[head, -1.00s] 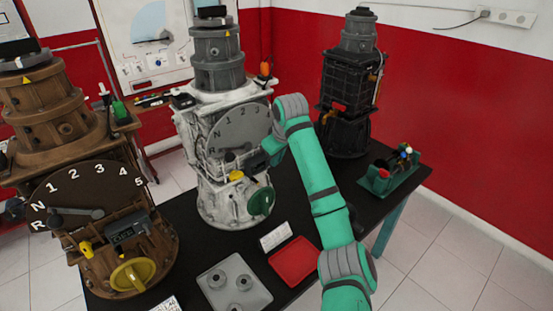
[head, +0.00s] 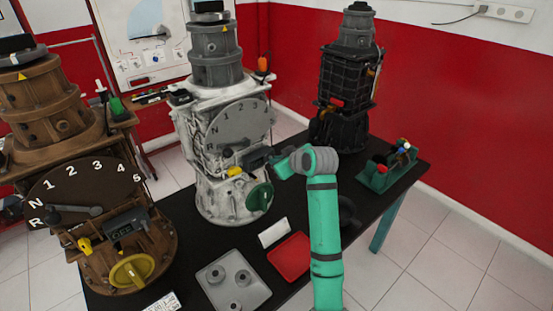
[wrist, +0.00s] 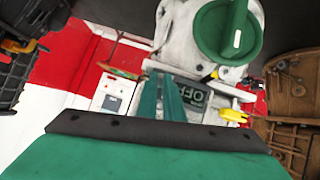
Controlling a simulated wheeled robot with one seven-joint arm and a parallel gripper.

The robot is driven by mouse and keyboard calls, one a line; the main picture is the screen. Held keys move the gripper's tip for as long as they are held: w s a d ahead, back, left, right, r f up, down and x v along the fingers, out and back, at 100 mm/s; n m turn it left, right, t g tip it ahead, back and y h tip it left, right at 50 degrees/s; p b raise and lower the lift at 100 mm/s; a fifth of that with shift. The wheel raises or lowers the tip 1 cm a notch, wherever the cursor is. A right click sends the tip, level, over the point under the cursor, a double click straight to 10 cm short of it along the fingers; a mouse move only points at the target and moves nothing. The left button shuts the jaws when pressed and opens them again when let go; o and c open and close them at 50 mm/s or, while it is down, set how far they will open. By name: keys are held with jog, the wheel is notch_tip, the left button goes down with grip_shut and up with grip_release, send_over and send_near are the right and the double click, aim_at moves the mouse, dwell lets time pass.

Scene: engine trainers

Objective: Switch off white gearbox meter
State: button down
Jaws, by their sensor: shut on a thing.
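The white gearbox (head: 212,198) stands on the black table, with a grey gear dial (head: 238,126) on its front. My gripper (head: 276,163) is at the meter's right end. In the wrist view my green fingers (wrist: 160,97) are close together beside the meter's display (wrist: 194,93), which appears to read OFF. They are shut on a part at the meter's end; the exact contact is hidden.
A brown gearbox (head: 125,238) with its own meter stands at left, and a black gearbox (head: 346,90) behind at right. A grey tray (head: 217,292) and a red tray (head: 291,262) lie in front. A small green device (head: 390,172) stands at the right edge.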

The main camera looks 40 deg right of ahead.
jog(key=shift+s+f+t, duration=0.1)
jog(key=shift+f+t, duration=0.25)
jog(key=shift+t, duration=0.35)
jog(key=c, duration=1.9)
grip_release()
jog(key=d+v, duration=0.1)
jog(key=v, duration=0.9)
jog(key=shift+s+a, duration=0.35)
jog(key=shift+a, duration=0.15)
jog(key=shift+w+r, duration=0.1)
